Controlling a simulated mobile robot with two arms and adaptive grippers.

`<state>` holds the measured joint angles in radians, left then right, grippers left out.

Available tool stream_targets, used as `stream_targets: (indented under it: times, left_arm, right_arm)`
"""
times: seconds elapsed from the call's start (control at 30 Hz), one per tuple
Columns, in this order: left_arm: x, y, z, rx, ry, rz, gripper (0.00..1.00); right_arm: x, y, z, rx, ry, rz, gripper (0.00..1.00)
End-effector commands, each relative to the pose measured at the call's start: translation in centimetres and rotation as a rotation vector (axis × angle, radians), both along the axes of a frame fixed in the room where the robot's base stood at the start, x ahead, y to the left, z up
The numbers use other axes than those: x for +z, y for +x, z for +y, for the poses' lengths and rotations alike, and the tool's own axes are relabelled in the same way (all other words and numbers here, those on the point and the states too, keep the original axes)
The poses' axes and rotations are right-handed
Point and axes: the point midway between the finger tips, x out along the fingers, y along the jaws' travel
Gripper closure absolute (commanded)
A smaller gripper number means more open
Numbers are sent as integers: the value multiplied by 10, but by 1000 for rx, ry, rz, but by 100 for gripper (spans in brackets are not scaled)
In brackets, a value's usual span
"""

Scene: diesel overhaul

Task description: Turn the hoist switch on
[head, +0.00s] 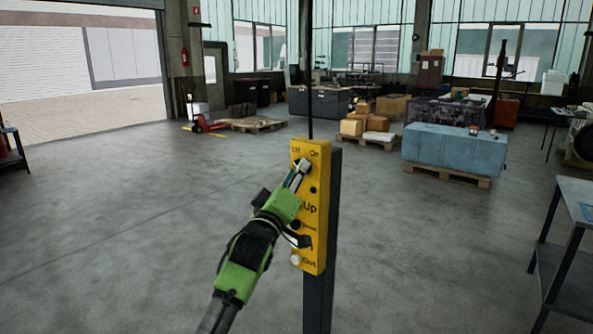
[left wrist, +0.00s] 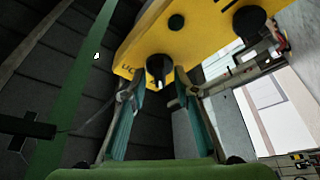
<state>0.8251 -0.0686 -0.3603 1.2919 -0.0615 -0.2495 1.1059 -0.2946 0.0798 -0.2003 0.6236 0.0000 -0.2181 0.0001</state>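The yellow hoist control box (head: 310,225) hangs upright in the middle of the head view, lettered Off and On at its top, with Up and more controls below. My left gripper (head: 303,167), on its green and black arm, reaches up to the switch at the top of the box. In the left wrist view the dark round hoist switch (left wrist: 158,68) sits between the two fingertips of the left gripper (left wrist: 161,82). The fingers look closed in on its sides. The fingers partly cover the switch in the head view. My right gripper is in neither view.
A dark post (head: 319,300) stands right behind the box. A grey table (head: 575,220) is at the right. A blue crate (head: 455,150) on a pallet, cartons (head: 352,127) and a red pallet jack (head: 208,125) stand farther back. The floor between is clear.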

Motion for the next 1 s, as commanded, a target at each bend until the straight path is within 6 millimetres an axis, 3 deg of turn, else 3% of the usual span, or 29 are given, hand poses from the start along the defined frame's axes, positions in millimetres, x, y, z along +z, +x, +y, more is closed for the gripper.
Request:
stream_targets:
  times: [0.3,0.33,0.43,1.0]
  left_arm:
    - [1,2,-1,-1,0,-1,72]
    - [1,2,-1,-1,0,-1,75]
    - [1,2,-1,-1,0,-1,100]
    - [-2,3,1,1,89,-63,100]
  right_arm:
    - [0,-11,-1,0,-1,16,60]
    - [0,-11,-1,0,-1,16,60]
    - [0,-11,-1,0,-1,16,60]
    - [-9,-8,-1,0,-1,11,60]
